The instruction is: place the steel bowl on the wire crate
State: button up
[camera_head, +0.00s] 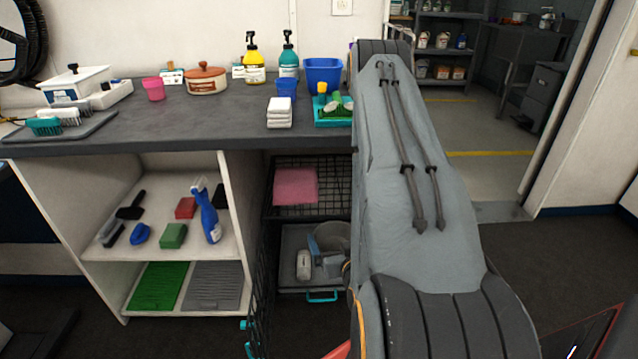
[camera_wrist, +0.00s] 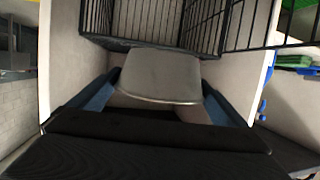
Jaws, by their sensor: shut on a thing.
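The steel bowl (camera_head: 336,232) is a round grey metal bowl low under the counter in the head view, partly hidden by my arm. My gripper (camera_head: 325,256) is shut on it. In the wrist view the bowl (camera_wrist: 160,76) sits between the two blue fingers of my gripper (camera_wrist: 160,92). The black wire crate (camera_head: 333,189) stands under the counter, with a pink cloth (camera_head: 295,186) lying on its mesh top. Crate bars (camera_wrist: 205,28) show behind the bowl in the wrist view. Whether the bowl touches the grey tray below it, I cannot tell.
A wire door (camera_head: 262,270) stands at the left of the crate. A white object (camera_head: 303,265) lies on the grey tray (camera_head: 295,242). Shelves (camera_head: 160,238) with brushes and a blue spray bottle (camera_head: 207,212) stand to the left. The counter (camera_head: 190,118) is above the crate.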

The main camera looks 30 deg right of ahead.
jog(key=s+d+m+g+h, duration=0.1)
jog(key=s+d+m+h, duration=0.1)
jog(key=s+d, duration=0.5)
jog(key=shift+b, duration=0.3)
jog(key=w+d+b, duration=0.2)
jog(key=w+b, duration=0.2)
jog(key=w+d+b, duration=0.2)
jog(key=w+b, duration=0.2)
jog(key=b, duration=0.1)
jog(key=w+d+b, duration=0.3)
jog(key=w+b, duration=0.1)
jog(key=b, duration=0.1)
jog(key=shift+f, duration=0.15)
jog(key=w+d+b, duration=0.3)
jog(key=w, duration=0.2)
jog(key=w+d+b, duration=0.3)
jog(key=w+b, duration=0.1)
jog(key=w, duration=0.1)
jog(key=w+d+b, duration=0.3)
jog(key=w+b, duration=0.1)
jog(key=shift+w, duration=0.4)
jog(key=shift+f+b, duration=1.6)
jog(key=shift+b, duration=0.25)
